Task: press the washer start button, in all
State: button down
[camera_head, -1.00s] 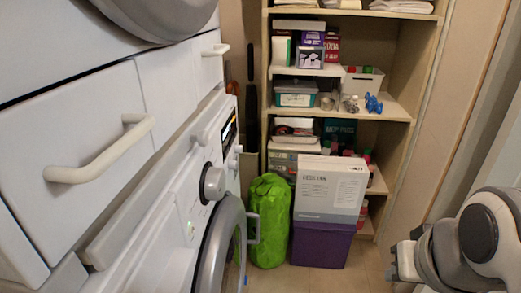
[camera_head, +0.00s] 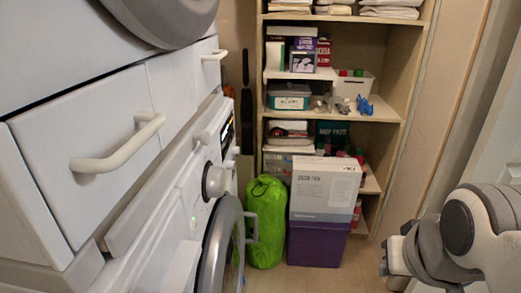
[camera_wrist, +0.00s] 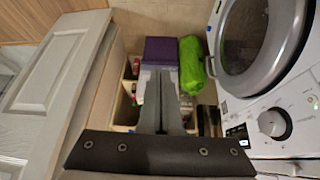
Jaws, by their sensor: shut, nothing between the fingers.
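The white washer (camera_head: 172,222) stands at the lower left in the head view, its control panel facing right. Its round knob (camera_head: 213,181) and dark display (camera_head: 227,135) show there. In the wrist view the washer's round door (camera_wrist: 262,38) is at upper right, with the knob (camera_wrist: 272,124) and display (camera_wrist: 238,132) below it. I cannot tell the start button from the small marks on the panel. My gripper (camera_head: 385,256) is at the right edge in the head view, across the aisle from the washer. In the wrist view my gripper (camera_wrist: 162,84) is shut and empty.
Above the washer are a white drawer front with a handle (camera_head: 118,145) and another round door. A green bag (camera_head: 266,222), a white box (camera_head: 324,188) and a purple bin (camera_head: 318,243) stand before the shelves (camera_head: 390,112) at the back. Little floor shows between.

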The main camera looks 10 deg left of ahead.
jog(key=w+a+t+y+p, duration=0.1)
jog(key=w+a+t+p, duration=0.15)
jog(key=w, duration=0.95)
jog(key=w+a+t+p, duration=0.2)
jog(key=w+p, duration=0.2)
jog(key=w, duration=0.8)
jog(key=w+a+f+y+p, duration=0.2)
jog(key=a+y, duration=0.3)
jog(key=a, duration=0.3)
jog(key=w+a+f+m+y+p, duration=0.1)
jog(key=w+a+f+y+p, duration=0.2)
jog(key=a, duration=0.6)
jog(key=f+y, duration=0.2)
jog(key=shift+w+a+m+y, duration=0.15)
jog(key=shift+w+m+y, duration=0.15)
jog(key=shift+w+y, duration=0.1)
jog(key=a+b, duration=0.1)
jog(key=a, duration=0.7)
jog(key=shift+s+a+b, duration=0.25)
jog(key=shift+a+b, duration=0.05)
jog(key=shift+a, duration=0.05)
jog(key=shift+a, duration=0.1)
jog(key=shift+a, duration=0.35)
